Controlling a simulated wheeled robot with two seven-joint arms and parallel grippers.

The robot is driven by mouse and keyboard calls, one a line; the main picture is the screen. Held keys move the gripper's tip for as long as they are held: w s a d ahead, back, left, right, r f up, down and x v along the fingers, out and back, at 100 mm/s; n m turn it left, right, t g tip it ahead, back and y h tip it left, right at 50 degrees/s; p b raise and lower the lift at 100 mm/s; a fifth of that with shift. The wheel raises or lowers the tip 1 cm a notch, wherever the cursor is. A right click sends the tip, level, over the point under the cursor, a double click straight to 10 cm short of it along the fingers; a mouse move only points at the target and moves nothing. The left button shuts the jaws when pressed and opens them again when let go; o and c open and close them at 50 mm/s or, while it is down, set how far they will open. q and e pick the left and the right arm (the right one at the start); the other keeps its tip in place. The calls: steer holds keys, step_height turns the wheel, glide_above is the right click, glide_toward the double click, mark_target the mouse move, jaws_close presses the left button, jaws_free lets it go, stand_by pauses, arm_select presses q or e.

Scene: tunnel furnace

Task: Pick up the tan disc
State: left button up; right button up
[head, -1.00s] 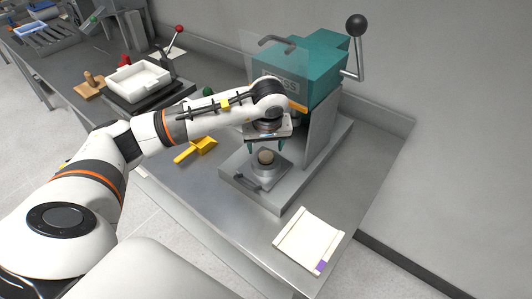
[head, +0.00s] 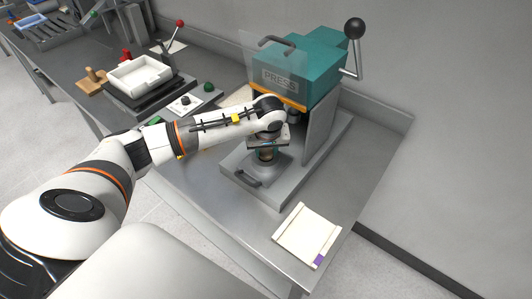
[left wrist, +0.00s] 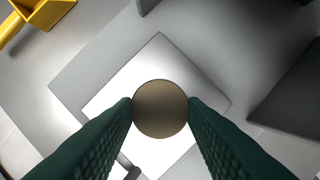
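The tan disc (left wrist: 160,108) shows round and plain in the left wrist view, above a bright square plate (left wrist: 110,100). My left gripper (left wrist: 160,110) has one dark green finger on each side of it, with both fingertips against its edges and no gap visible. In the head view my left gripper (head: 266,155) points down at the low metal stand (head: 262,170) in front of the press, and its fingers and wrist hide the disc. I cannot tell whether the disc is clear of its support. My right gripper is in neither view.
The teal press (head: 310,72) with its lever and clear guard stands close behind my left gripper. A grey handle (head: 247,178) lies at the stand's front. A cream board (head: 306,236) lies nearer the table edge. A yellow scoop (left wrist: 40,12) shows in the wrist view.

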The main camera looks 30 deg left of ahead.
arm_select(q)
steer(key=c, duration=0.3)
